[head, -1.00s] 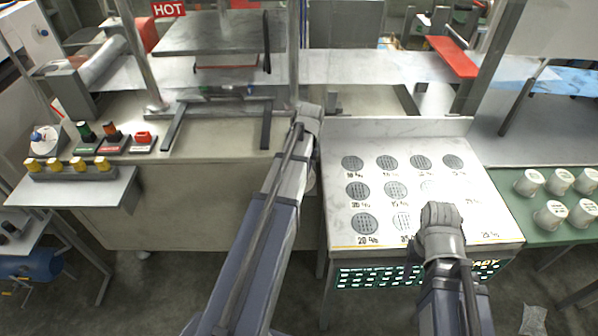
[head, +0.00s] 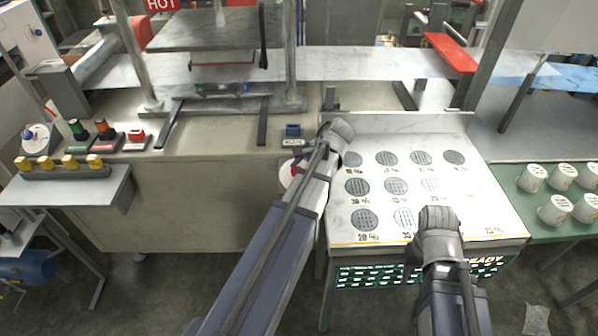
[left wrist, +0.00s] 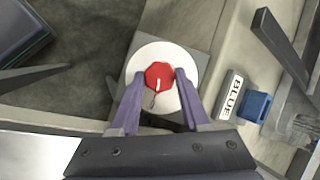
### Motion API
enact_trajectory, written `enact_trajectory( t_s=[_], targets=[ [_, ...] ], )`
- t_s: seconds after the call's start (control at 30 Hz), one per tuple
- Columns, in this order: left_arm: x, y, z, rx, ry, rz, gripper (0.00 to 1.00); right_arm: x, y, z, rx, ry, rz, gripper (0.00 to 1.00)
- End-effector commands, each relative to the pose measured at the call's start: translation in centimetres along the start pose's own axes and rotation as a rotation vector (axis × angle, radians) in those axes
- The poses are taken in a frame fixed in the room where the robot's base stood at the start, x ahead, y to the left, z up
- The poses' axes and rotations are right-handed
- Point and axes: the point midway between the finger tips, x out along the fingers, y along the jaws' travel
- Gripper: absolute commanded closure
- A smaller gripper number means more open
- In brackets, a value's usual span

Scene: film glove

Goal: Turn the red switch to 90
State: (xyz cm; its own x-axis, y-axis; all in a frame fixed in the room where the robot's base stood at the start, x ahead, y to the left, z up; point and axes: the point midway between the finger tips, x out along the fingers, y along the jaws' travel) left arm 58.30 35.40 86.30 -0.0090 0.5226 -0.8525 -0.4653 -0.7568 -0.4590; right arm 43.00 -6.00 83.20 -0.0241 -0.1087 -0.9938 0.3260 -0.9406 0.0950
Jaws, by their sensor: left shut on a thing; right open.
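The red switch (left wrist: 159,75) is a red knob with a pale pointer line. It sits on a round white dial (left wrist: 152,53) on a grey plate in the left wrist view. My left gripper (left wrist: 158,88) has its two purple fingers shut on the knob, one on each side. In the head view the dial (head: 286,174) shows beside my left arm on the machine's front, mostly hidden. Its scale marks are not readable. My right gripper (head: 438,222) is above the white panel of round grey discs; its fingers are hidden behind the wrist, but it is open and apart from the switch.
A blue switch (head: 292,130) with a BLUE label stands near the dial. Green, orange and red (head: 136,135) switches stand at the left, behind yellow knobs (head: 70,161). White cups (head: 556,208) stand on a green table at the right. A HOT sign (head: 161,4) hangs above the press.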

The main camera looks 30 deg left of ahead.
Motion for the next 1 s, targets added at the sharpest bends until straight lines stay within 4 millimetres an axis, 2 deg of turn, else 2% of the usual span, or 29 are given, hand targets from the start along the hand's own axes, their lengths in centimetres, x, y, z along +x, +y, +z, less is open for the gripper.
enact_trajectory(
  t_s=[0.4,0.97,1.0],
  targets=[
    [0.05,0.41,0.11,0.156,0.000,-0.082,1.00,1.05,-0.10,-0.06,0.000,0.000,0.000,0.50],
    [-0.02,0.34,0.07,0.180,0.001,-0.096,1.00,1.11,-0.11,-0.07,0.000,0.000,0.000,0.50],
    [-0.02,0.34,0.06,0.180,0.001,-0.096,0.53,1.11,-0.11,-0.07,0.000,0.000,0.000,0.50]
  ],
)
